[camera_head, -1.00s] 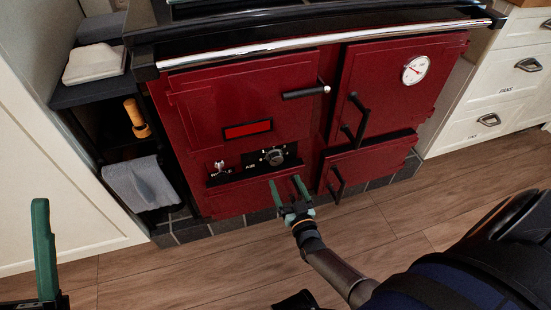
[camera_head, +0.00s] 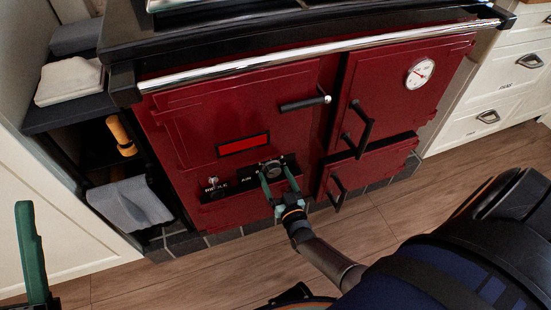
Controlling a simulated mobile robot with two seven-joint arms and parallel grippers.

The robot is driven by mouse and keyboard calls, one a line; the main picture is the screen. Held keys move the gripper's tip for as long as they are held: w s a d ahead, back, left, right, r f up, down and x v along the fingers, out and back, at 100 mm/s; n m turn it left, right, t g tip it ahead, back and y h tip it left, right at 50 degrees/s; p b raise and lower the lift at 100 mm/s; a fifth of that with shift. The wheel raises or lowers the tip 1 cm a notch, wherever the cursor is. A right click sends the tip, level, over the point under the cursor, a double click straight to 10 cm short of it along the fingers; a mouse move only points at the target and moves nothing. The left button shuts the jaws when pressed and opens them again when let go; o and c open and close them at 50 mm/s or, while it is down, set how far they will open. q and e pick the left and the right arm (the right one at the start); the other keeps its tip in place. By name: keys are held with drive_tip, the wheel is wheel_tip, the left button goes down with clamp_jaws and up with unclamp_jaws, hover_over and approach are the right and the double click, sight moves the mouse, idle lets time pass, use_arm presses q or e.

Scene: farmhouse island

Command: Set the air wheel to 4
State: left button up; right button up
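The air wheel (camera_head: 273,170) is a small round dark knob with a metallic face on the black control strip low on the red range cooker (camera_head: 200,125). My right gripper (camera_head: 278,181) is at the wheel, its two green fingers apart, one on each side of it. I cannot tell whether the fingers touch the wheel. The number marks around the wheel are too small to read and partly hidden by the fingers. My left gripper (camera_head: 30,255) is at the lower left edge, away from the cooker; only one green finger shows clearly.
Left of the wheel is the riddle knob (camera_head: 213,183). Black door handles (camera_head: 305,103) stick out above and to the right. A chrome rail (camera_head: 330,45) runs along the top. A shelf unit (camera_head: 75,110) with towels stands left. The wooden floor (camera_head: 180,280) in front is clear.

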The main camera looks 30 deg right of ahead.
drive_tip(key=c, duration=1.3)
drive_tip(key=shift+o, duration=0.2)
